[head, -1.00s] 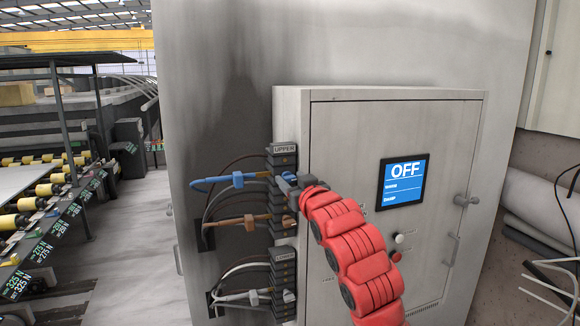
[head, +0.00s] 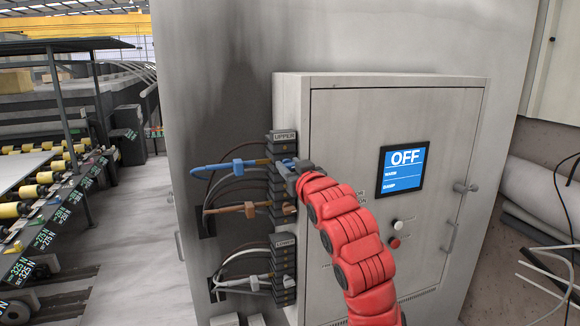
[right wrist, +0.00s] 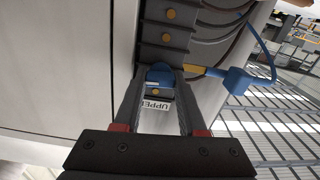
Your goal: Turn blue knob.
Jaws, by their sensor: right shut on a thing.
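The blue knob (right wrist: 158,73) sits on the dark block under the UPPER label, between the fingertips of my right gripper (right wrist: 157,85) in the right wrist view. The gripper is shut on it, one finger on each side. In the head view the right gripper (head: 290,166) reaches the upper terminal block (head: 281,152) from the right, and its fingers mostly hide the knob. A blue plug (head: 237,166) with a blue cable is beside the block, also seen in the right wrist view (right wrist: 236,80). My left gripper is out of view.
An orange plug (head: 250,209) and a lower terminal block (head: 284,268) with grey plugs are below. The cabinet door has a screen (head: 403,171) reading OFF, white and red buttons (head: 395,243) and a handle (head: 466,188). Open floor and a conveyor (head: 45,215) lie left.

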